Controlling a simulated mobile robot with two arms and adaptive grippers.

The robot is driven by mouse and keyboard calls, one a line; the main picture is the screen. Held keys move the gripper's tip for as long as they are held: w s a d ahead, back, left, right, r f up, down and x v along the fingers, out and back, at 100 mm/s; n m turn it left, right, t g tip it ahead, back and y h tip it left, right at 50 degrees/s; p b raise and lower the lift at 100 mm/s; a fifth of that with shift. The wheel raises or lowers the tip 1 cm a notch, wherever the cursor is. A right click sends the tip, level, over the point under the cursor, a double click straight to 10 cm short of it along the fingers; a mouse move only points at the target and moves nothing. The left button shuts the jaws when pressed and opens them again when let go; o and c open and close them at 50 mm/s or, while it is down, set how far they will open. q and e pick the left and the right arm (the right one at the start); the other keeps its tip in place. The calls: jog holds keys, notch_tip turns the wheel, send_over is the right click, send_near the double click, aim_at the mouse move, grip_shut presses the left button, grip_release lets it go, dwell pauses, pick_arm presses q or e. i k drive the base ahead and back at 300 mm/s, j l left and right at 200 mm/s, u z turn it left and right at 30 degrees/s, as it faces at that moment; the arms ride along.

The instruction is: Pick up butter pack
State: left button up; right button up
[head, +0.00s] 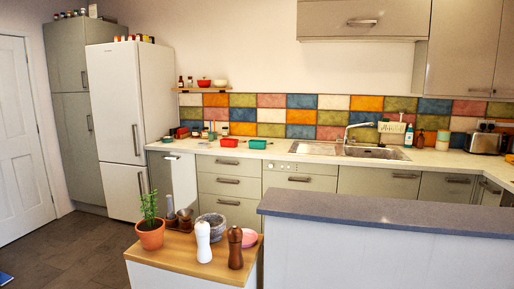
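No butter pack can be made out in the head view. Small items on the far counter and on the fridge top are too small to tell apart. Neither of my grippers shows in this view. The tall white fridge (118,125) stands at the back left with its doors shut.
A wooden-topped unit (185,262) nearby holds a potted plant (150,230), white and brown mills, a grey bowl and a pink dish. A grey-topped counter (400,210) blocks the right front. The far counter (340,161) holds red and green containers and a toaster (485,143). Dark floor (75,245) is free at left.

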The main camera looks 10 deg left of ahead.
aim_at(201, 145)
jog(key=i+j+u, duration=0.25)
jog(key=j+u, duration=0.15)
jog(key=i+j+u, duration=0.6)
jog(key=u, duration=0.25)
jog(key=i+j+u, duration=0.2)
jog(key=u, duration=0.2)
jog(key=i+j+u, duration=0.2)
jog(key=u, duration=0.25)
jog(key=i+u, duration=0.4)
jog(key=i+j+z, duration=0.2)
jog(key=i, duration=0.4)
jog(key=i+j+z, duration=0.2)
jog(key=i, duration=0.4)
jog(key=i+l+z, duration=0.25)
jog(key=z, duration=0.25)
jog(key=i+l+z, duration=0.1)
jog(key=i+z, duration=0.65)
jog(key=z, duration=0.2)
jog(key=i+j+z, duration=0.1)
jog(key=i+z, duration=0.25)
jog(key=z, duration=0.15)
